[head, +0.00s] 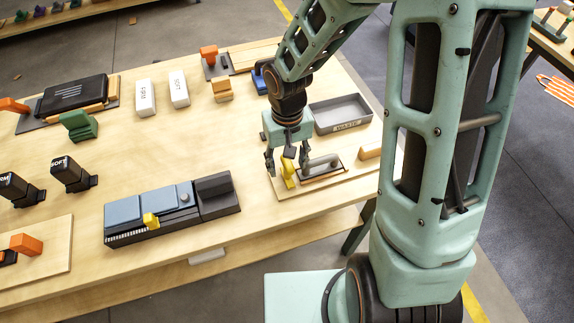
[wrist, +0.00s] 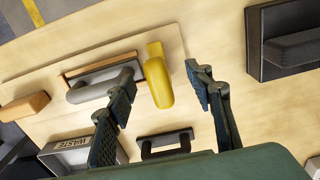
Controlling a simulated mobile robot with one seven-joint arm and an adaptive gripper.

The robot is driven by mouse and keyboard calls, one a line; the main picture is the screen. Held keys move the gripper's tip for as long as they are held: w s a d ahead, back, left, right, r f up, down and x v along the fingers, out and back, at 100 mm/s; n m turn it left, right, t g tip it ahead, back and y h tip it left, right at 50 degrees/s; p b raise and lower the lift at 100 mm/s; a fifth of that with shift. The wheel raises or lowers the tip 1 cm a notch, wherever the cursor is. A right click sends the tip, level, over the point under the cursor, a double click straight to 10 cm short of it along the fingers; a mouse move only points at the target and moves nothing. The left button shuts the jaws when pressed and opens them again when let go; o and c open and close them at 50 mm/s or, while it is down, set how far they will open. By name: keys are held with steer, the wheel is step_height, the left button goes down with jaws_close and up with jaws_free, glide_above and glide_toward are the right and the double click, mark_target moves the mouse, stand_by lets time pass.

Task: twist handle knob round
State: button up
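A yellow handle knob (head: 288,174) stands on a pale wooden board at the right part of the table. In the wrist view the yellow knob (wrist: 157,80) is elongated and rounded. My gripper (head: 287,163) is above the board, close over the knob. In the wrist view my gripper (wrist: 163,84) is open, with one finger on each side of the knob and visible gaps between. A grey cylinder (wrist: 85,94) on a wood-edged base lies beside the knob. Whether the fingertips are down at the knob's height is hard to tell.
A grey tray marked WASTE (head: 342,115) stands behind the board. A dark bracket (wrist: 165,143) is near the fingers. A blue and black unit with a small yellow piece (head: 151,220) lies to the left.

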step_height(320, 180, up, 7)
steer(key=p, duration=0.5)
steer(key=shift+r+p, duration=0.1)
steer(key=shift+p, duration=0.25)
stand_by(0.4)
